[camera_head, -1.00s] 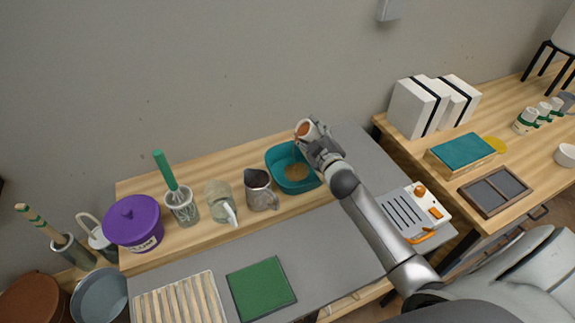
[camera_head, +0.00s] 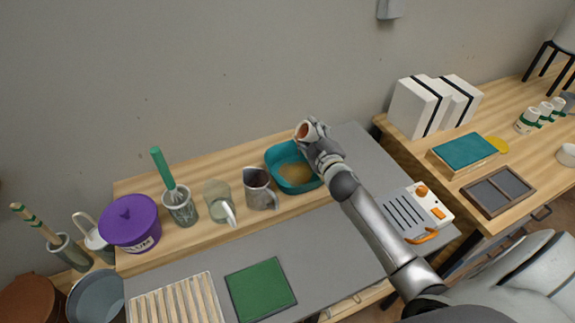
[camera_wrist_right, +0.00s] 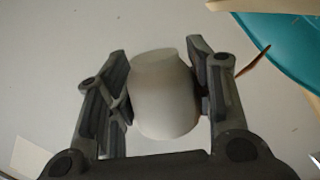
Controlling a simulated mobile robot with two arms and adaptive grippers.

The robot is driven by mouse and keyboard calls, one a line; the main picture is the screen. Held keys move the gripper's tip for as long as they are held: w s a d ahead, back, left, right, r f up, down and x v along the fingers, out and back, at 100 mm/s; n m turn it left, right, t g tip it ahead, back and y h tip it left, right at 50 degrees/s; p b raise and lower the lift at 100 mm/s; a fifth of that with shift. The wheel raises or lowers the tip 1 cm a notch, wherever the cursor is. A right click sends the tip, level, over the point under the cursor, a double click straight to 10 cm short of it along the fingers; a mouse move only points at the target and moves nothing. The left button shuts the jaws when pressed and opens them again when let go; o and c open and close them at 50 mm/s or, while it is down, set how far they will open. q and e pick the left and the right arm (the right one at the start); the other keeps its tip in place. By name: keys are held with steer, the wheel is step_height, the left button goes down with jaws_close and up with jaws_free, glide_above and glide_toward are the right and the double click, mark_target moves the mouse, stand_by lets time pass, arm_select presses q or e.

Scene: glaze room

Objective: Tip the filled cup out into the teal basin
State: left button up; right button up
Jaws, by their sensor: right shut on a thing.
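The white cup (camera_head: 304,130) is tipped on its side above the back right rim of the teal basin (camera_head: 275,158), its reddish-brown inside facing left. My right gripper (camera_head: 315,142) is shut on the cup. In the right wrist view the cup (camera_wrist_right: 163,95) sits between both fingers of the gripper (camera_wrist_right: 163,92). A tan-brown layer lies in the bottom of the basin. Whether anything is left in the cup cannot be told. The basin's edge also shows in the right wrist view (camera_wrist_right: 285,45). My left gripper is not in view.
A metal pitcher (camera_head: 258,190) stands close left of the basin, with a glass jug (camera_head: 218,202), a whisk holder (camera_head: 181,207) and a purple tub (camera_head: 130,222) farther left. A white-and-orange device (camera_head: 415,210) lies right of my arm.

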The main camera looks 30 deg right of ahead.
steer(key=shift+f+n+b, duration=0.25)
steer(key=shift+n+b, duration=0.25)
steer(key=shift+b, duration=0.1)
steer(key=shift+f+n+b, duration=0.25)
steer(key=shift+n+b, duration=0.15)
steer(key=shift+b, duration=0.1)
steer(key=shift+f+n+b, duration=0.25)
steer(key=shift+n+b, duration=0.35)
steer(key=shift+b, duration=0.05)
steer(key=shift+a+f, duration=0.1)
steer(key=shift+a, duration=0.1)
steer(key=shift+a+r+n+t+h+b, duration=0.3)
steer(key=shift+a+n+h+b, duration=0.1)
steer(key=shift+a+n, duration=0.45)
steer(key=shift+f+n, duration=0.1)
steer(key=shift+n, duration=0.15)
steer(key=shift+d+f+b, duration=0.1)
steer(key=shift+b, duration=0.2)
